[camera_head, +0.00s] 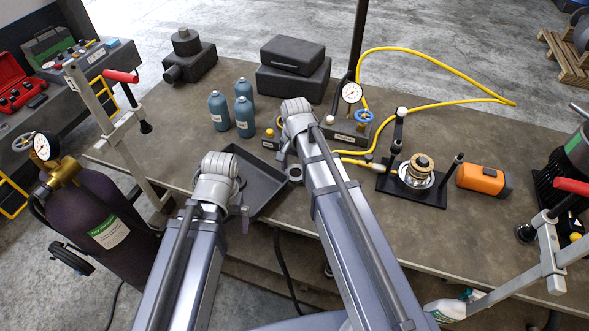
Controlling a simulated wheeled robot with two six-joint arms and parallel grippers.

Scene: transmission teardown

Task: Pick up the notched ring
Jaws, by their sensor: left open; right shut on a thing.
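My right gripper (290,166) is over the right edge of the dark tray, pointing down and mostly hidden behind its own wrist. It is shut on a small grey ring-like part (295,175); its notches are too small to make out. My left gripper (243,212) is open and empty at the tray's front, partly hidden by its wrist. A gear assembly (421,163) with a brass-coloured top and silver lower rings stands upright on a black fixture plate (432,193), to the right of both grippers.
The dark tray (258,163) lies on the workbench (380,232). Blue bottles (244,113), black cases (293,75), a pump with a gauge (350,130) and its yellow hose (440,65) stand behind. An orange device (482,179) is at right. The bench's front right is clear.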

